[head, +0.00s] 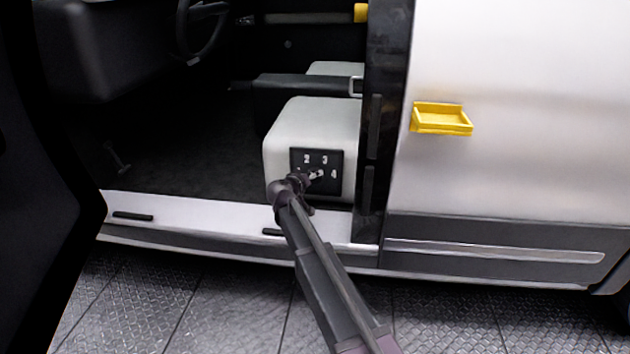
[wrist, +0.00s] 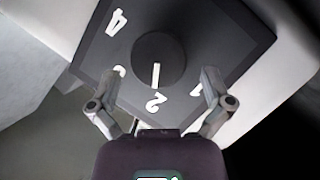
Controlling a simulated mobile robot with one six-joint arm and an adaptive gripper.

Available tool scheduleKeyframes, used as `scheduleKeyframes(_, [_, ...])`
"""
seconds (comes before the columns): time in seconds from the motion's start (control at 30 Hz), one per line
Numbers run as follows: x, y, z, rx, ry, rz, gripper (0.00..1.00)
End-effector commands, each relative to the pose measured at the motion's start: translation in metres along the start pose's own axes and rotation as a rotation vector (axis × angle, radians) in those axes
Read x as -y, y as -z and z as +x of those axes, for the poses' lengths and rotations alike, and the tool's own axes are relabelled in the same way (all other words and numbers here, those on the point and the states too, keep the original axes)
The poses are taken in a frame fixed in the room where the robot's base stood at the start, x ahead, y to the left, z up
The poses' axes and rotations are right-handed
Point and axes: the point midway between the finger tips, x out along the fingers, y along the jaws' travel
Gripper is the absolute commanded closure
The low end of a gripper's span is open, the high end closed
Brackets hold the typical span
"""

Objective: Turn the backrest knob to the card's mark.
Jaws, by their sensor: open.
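The backrest knob (wrist: 158,60) is a dark round dial on a dark square panel (wrist: 210,35), with a white pointer line. In the wrist view the line points towards the numeral 2, between the 3 and the 1. The panel (head: 336,157) is on the front of the light seat base in the head view, where my gripper (head: 308,184) hides most of the knob. In the wrist view my gripper (wrist: 161,82) is open, with a finger on either side of the knob's lower part. Contact cannot be told. I see no card with a mark.
The light seat base (head: 290,125) stands inside the open vehicle doorway, beside a dark pillar (head: 385,90). The door sill (head: 190,212) runs below. A yellow tray (head: 441,119) sticks out from the white side panel.

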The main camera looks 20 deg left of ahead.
Motion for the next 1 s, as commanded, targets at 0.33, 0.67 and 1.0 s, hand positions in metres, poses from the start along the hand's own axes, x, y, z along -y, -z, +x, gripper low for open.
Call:
scheduleKeyframes(0.33, [0.0, 0.0, 0.026, 0.0, -0.001, -0.001, 0.0])
scheduleKeyframes(0.67, [-0.001, 0.0, 0.027, 0.0, -0.001, -0.001, 0.03])
scheduleKeyframes(1.0, [-0.001, -0.001, 0.028, 0.001, -0.001, 0.0, 0.72])
